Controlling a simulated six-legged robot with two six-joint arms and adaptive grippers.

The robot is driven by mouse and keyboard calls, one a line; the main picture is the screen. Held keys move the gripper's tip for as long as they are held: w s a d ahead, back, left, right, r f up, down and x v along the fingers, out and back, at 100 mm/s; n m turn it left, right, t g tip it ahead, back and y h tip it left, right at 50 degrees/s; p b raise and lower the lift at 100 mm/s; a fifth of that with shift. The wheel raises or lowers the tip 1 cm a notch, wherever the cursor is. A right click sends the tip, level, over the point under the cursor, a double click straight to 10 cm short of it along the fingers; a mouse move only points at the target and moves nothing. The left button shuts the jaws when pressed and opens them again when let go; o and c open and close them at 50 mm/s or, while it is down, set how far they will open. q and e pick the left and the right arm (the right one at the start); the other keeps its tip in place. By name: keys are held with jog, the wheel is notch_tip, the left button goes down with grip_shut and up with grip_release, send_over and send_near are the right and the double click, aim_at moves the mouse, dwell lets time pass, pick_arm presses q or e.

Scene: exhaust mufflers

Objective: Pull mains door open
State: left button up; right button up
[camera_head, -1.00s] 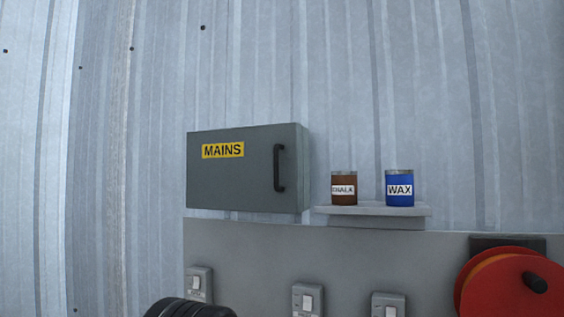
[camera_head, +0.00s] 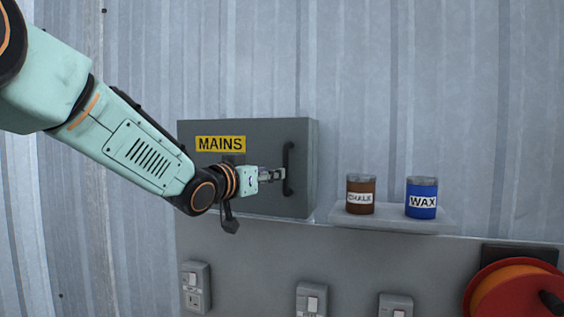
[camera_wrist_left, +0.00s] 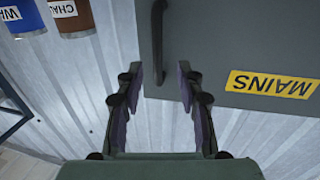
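The grey mains box (camera_head: 250,140) hangs on the corrugated wall, and its front door carries a yellow MAINS label (camera_head: 220,144). The door appears shut. A black vertical bar handle (camera_head: 288,168) is on the door's right side. My left gripper (camera_head: 280,175) is at the door front, close to the handle. In the left wrist view the gripper (camera_wrist_left: 160,75) has its fingers spread apart with nothing between them. The handle (camera_wrist_left: 158,45) lies just beyond the fingertips, roughly in line with the gap; I see no contact there. My right gripper is not in view.
A small shelf (camera_head: 393,218) right of the box holds a brown CHALK tin (camera_head: 360,195) and a blue WAX tin (camera_head: 421,198). Several switches, one a socket switch (camera_head: 196,287), sit on the grey panel below. A red reel (camera_head: 510,290) is at lower right.

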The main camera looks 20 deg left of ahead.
aim_at(284, 163)
pick_arm(q)
jog(key=w+d, duration=0.1)
jog(key=w, duration=0.1)
jog(key=w+d+r+p, duration=0.1)
jog(key=w, duration=0.2)
jog(key=w+d+r+p, duration=0.1)
jog(key=w, duration=0.1)
jog(key=shift+w+d, duration=0.15)
jog(key=shift+w, duration=0.2)
jog(key=shift+a+f, duration=0.2)
jog(key=shift+a, duration=0.8)
jog(key=shift+d+r, duration=0.1)
jog(key=shift+d, duration=0.7)
jog(key=c, duration=0.5)
jog(key=shift+a, duration=0.15)
jog(key=shift+c, duration=0.9)
jog(key=shift+a, duration=0.4)
grip_shut()
jog(key=shift+d, duration=0.25)
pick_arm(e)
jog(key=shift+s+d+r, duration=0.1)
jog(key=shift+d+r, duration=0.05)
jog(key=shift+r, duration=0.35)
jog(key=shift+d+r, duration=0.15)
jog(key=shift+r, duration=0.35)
